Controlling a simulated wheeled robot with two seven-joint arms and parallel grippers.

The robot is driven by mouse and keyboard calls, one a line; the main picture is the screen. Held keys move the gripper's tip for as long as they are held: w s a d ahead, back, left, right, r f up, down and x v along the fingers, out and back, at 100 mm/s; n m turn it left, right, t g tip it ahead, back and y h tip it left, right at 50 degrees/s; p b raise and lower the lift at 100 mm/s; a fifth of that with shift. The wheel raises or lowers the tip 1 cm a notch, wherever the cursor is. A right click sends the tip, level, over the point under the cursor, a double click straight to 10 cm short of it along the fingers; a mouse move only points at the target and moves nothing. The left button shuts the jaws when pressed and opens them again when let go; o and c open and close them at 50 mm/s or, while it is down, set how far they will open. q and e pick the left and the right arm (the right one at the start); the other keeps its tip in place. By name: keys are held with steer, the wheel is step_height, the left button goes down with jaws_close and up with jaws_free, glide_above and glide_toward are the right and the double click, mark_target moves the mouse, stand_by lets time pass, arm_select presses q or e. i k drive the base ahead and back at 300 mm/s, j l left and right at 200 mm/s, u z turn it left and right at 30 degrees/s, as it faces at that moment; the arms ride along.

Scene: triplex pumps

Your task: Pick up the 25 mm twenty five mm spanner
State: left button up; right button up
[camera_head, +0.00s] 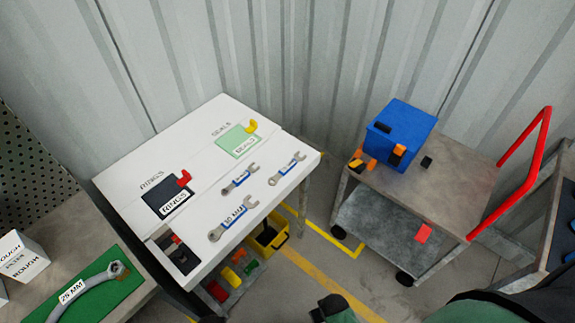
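Three metal spanners with blue grips lie on the white bench top. The largest spanner (232,220) is near the front edge and its label is too small to read surely. A smaller spanner (240,180) lies behind it. Another spanner (287,169) lies near the right corner. I cannot tell which one is 25 mm. A readable "25 MM" label is on a grey hose (100,283) lying on a green mat at the lower left.
The white bench (215,110) also holds a rings tray (160,195) and a green seals mat (236,140). Coloured bins stand below it. A grey cart (440,190) with a blue box (400,132) and red handle (518,180) stands right. Floor shows between them.

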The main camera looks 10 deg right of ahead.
mark_target(290, 164)
steer(key=k+j+z, duration=0.2)
steer(key=z, duration=0.15)
steer(key=k+z, duration=0.65)
steer(key=k+j, duration=0.05)
